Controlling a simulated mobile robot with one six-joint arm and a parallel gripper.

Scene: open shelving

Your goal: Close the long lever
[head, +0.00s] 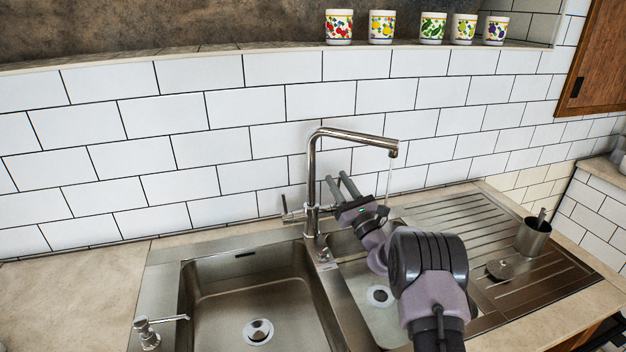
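The chrome tap (312,190) stands behind the sinks, its spout bent to the right. A thin pale stream, seemingly water, falls from the spout (393,153). A slim lever (285,205) sticks up at the left side of the tap's base, on a short horizontal stem; it appears to be the long lever. My gripper (335,177) is just right of the tap's column, with its two fingers spread apart and nothing seen between them. The lever is on the other side of the column. Whether the gripper touches the column cannot be told.
A large sink basin (215,306) is at front left, with a soap dispenser (148,334) beside it. A smaller basin lies under my arm. A metal cup (532,238) and a strainer (499,269) are on the drainer (445,218). Several patterned cups (339,27) line the ledge above.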

